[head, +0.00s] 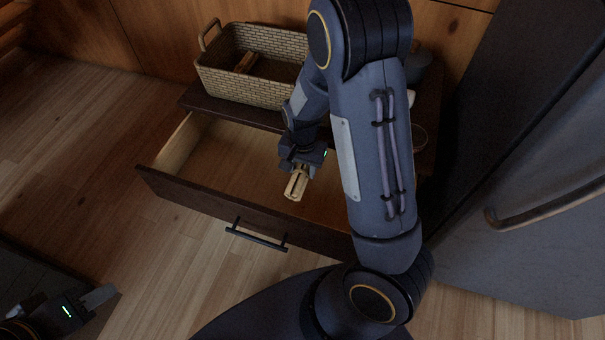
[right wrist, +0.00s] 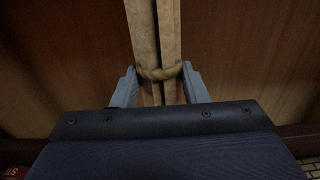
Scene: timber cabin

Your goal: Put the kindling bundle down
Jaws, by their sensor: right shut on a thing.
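The kindling bundle (head: 296,185) is a set of pale sticks tied with a cord. My right gripper (head: 303,168) is shut on it, over the open drawer (head: 240,172) in the head view. In the right wrist view the bundle (right wrist: 157,40) stands between the two grey fingers (right wrist: 158,88), with its cord at the fingertips. I cannot tell whether the bundle touches the drawer floor. My left gripper (head: 97,299) is at the lower left of the head view, away from the drawer; its fingers are only partly visible.
A woven basket (head: 235,85) with a piece of wood (head: 245,63) inside stands on the dark cabinet top (head: 200,98). The drawer floor left of my right gripper is clear. A grey appliance with a handle (head: 545,207) stands at the right. Items behind my right arm are partly hidden.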

